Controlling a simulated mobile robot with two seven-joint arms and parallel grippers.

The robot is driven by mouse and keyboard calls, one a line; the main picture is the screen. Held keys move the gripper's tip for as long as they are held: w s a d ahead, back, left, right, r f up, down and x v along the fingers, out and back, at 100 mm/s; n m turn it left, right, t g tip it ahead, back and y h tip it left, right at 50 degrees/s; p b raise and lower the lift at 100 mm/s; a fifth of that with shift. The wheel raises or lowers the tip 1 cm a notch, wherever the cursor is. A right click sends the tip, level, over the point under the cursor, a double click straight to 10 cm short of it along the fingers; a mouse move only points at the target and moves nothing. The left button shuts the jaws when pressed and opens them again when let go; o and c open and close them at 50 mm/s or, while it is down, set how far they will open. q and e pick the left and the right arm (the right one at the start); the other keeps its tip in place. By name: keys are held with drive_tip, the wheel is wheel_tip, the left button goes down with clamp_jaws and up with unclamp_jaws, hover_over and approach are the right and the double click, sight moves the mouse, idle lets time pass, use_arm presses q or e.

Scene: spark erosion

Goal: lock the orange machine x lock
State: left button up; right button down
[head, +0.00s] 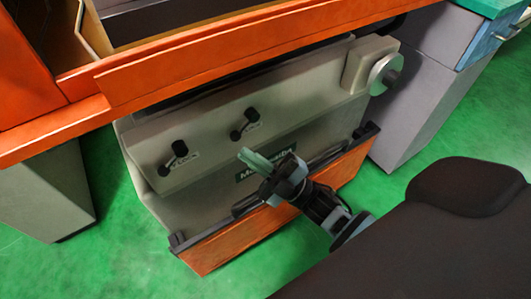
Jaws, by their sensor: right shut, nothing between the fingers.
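The orange and grey machine carries two small black lock levers on its pale front panel. Small lettering sits beside each, too blurred to tell surely which is the x lock. My right gripper (250,157) is shut and empty. Its greenish fingertips point up and left, below the right lever and to the right of the left lever in the picture, apparently touching neither. My left gripper is not in view.
An orange rail (230,62) crosses above the panel. A round silver handwheel (385,74) sticks out at the panel's right end. A dark bar and orange base strip (230,240) run along the bottom. A grey cabinet (430,85) stands at the right. Green floor (110,265) is clear in front.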

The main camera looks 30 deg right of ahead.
sight(244, 125)
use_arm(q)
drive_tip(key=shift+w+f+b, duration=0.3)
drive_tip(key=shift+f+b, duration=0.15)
use_arm(e)
drive_tip(key=shift+w+f, duration=0.1)
drive_tip(key=shift+w, duration=2.4)
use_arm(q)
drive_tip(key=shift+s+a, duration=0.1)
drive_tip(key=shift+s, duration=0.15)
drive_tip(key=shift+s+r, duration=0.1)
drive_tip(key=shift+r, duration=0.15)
use_arm(e)
drive_tip(key=shift+d+f+n+g, duration=0.1)
drive_tip(key=shift+f+n+g, duration=0.05)
drive_tip(key=shift+n+g, duration=0.2)
use_arm(q)
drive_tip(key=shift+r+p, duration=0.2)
drive_tip(key=shift+p, duration=0.2)
use_arm(e)
drive_tip(key=shift+d+f+n+g+y, duration=0.1)
drive_tip(key=shift+n+g+y, duration=0.2)
drive_tip(key=shift+n, duration=0.15)
